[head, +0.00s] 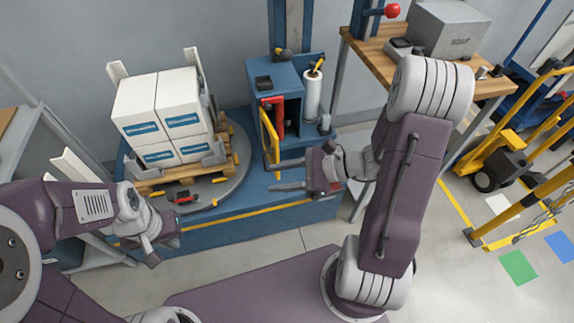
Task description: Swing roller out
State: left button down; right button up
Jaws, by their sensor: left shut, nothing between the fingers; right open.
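A blue wrapping machine cabinet (275,76) stands at the back of a blue platform. A white upright roll (312,96) is mounted on its right side, with a yellow and black piece (317,67) at its top. A yellow bar (270,137) stands at the cabinet's front left, beside a red part (279,118). I cannot tell for sure which part is the roller. My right gripper (282,175) is open and empty, its fingers pointing left, below the yellow bar in the picture. My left gripper (168,237) is shut and empty at the platform's front left edge.
White boxes (163,105) sit on a wooden pallet on a round turntable (232,175), left of the cabinet. A wooden workbench (375,62) stands at the right, carrying a grey box (449,30). A yellow pallet truck (497,150) is farther right.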

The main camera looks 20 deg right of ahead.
pick_arm(q)
jog(key=shift+w+d+r, duration=0.25)
jog(key=shift+w+r, duration=0.1)
jog(key=shift+r, duration=0.2)
pick_arm(e)
jog(key=shift+s+a+r+n+g, duration=0.1)
jog(key=shift+s+n+g, duration=0.15)
jog(key=shift+s, duration=0.1)
jog(key=shift+s+a+r+n+g, duration=0.1)
jog(key=shift+s+n+g, duration=0.15)
jog(key=shift+s, duration=0.1)
